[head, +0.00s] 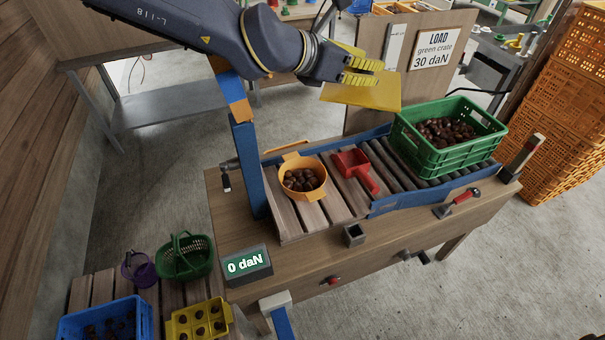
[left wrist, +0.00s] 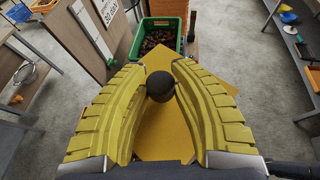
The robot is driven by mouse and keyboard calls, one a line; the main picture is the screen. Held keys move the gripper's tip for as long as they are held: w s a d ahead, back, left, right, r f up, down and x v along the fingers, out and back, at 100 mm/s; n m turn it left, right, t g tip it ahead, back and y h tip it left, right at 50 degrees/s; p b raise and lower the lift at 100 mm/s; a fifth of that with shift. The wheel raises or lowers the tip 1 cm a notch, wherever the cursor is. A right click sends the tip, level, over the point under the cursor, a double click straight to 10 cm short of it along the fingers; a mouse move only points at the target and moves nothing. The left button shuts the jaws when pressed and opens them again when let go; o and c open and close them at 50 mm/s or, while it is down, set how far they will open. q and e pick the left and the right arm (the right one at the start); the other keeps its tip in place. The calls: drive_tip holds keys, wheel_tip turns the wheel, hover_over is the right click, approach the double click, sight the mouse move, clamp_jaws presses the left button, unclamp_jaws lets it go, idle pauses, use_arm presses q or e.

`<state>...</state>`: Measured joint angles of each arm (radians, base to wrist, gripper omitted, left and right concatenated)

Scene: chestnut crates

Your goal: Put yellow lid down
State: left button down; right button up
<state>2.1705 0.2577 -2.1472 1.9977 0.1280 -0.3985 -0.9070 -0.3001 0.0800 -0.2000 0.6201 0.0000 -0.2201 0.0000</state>
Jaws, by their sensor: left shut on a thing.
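The yellow lid (head: 362,95) is a flat square plate held in the air above the workbench, in front of the brown sign panel. My left gripper (head: 365,68) is shut on it from above. In the left wrist view, my left gripper's yellow ribbed fingers (left wrist: 160,85) close on a dark round knob (left wrist: 160,87), and the lid (left wrist: 165,130) spreads out below the knob. The lid is apart from the bench and from the green crate. My right gripper is not in view.
A green crate (head: 452,158) of chestnuts stands on the roller conveyor. An orange pot (head: 302,195) of chestnuts and a red scoop (head: 357,170) sit on the slats. A display reading 0 daN (head: 247,265) is at the bench's front left. Orange crates (head: 570,110) are stacked at right.

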use_arm(q)
drive_tip(key=w+a+f+n+t+y, duration=0.3)
drive_tip(key=w+a+f+n, duration=0.15)
drive_tip(key=a+f, duration=0.2)
drive_tip(key=w+a+f+n+t+y, duration=0.3)
drive_tip(key=w+a+f, duration=0.25)
drive_tip(key=f, duration=0.25)
wheel_tip(320, 180, down, 20)
drive_tip(key=shift+d, duration=0.3)
idle(0.7)
drive_tip(key=shift+f+m, duration=0.25)
drive_tip(key=shift+f, duration=0.45)
drive_tip(key=c, duration=1.1)
unclamp_jaws()
drive_tip(key=v, duration=0.8)
drive_tip(key=r+v, duration=0.1)
drive_tip(key=v, duration=0.3)
drive_tip(key=shift+w+a+r, duration=0.1)
drive_tip(key=shift+r, duration=0.05)
